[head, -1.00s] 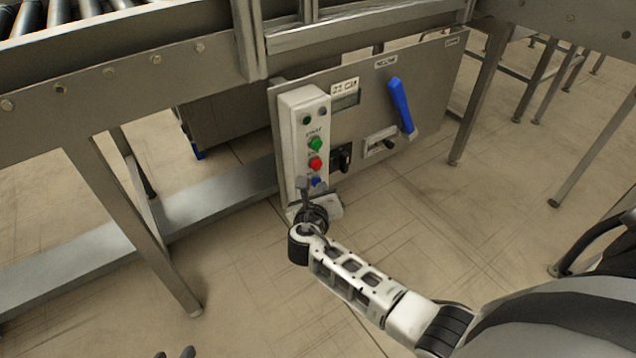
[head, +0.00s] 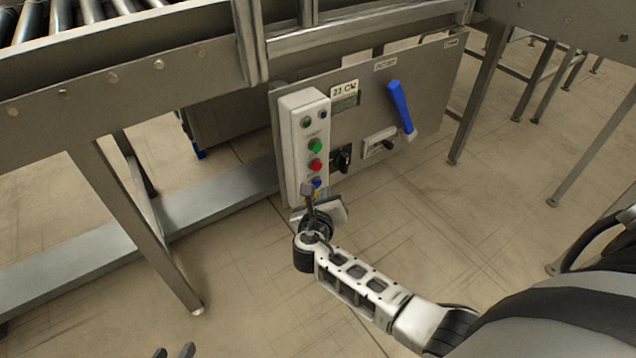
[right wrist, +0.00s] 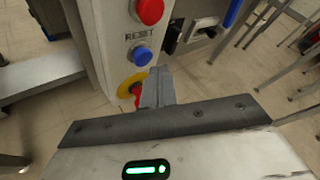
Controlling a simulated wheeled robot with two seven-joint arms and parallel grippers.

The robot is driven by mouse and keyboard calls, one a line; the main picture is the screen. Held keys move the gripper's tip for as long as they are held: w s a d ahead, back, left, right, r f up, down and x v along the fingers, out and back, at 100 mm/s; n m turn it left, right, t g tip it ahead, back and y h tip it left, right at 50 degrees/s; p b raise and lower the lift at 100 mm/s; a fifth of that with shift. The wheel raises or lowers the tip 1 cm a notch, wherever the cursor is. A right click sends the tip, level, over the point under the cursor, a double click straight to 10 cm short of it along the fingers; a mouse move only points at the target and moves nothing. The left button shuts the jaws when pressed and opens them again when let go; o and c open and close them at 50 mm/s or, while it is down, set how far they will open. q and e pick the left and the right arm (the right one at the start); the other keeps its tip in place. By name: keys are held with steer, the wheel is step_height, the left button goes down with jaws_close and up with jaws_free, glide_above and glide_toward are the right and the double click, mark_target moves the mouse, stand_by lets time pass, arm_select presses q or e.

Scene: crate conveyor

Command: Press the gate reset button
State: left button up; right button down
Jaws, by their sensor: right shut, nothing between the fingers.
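The blue reset button (right wrist: 142,55), under a "RESET" label, is on the narrow white control box (head: 291,150). In the head view the blue button (head: 317,183) shows low on the box, close to my right gripper (head: 307,189). The right gripper is shut and empty. In the right wrist view its fingertips (right wrist: 157,74) appear just below and slightly right of the button; I see no clear contact.
A red button (head: 315,165) and a green button (head: 315,146) sit above the blue one. A yellow-ringed red button (right wrist: 131,86) lies below it, partly hidden by the fingers. A black knob (head: 342,158) and a blue lever (head: 401,105) are on the panel to the right.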

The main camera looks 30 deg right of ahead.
steer(key=shift+s, duration=0.1)
steer(key=s+p, duration=0.2)
steer(key=s, duration=0.1)
steer(key=s+p, duration=0.1)
steer(key=s, duration=0.1)
steer(key=shift+d, duration=0.25)
steer(key=shift+w+r, duration=0.1)
steer(key=shift+r, duration=0.05)
stand_by(0.5)
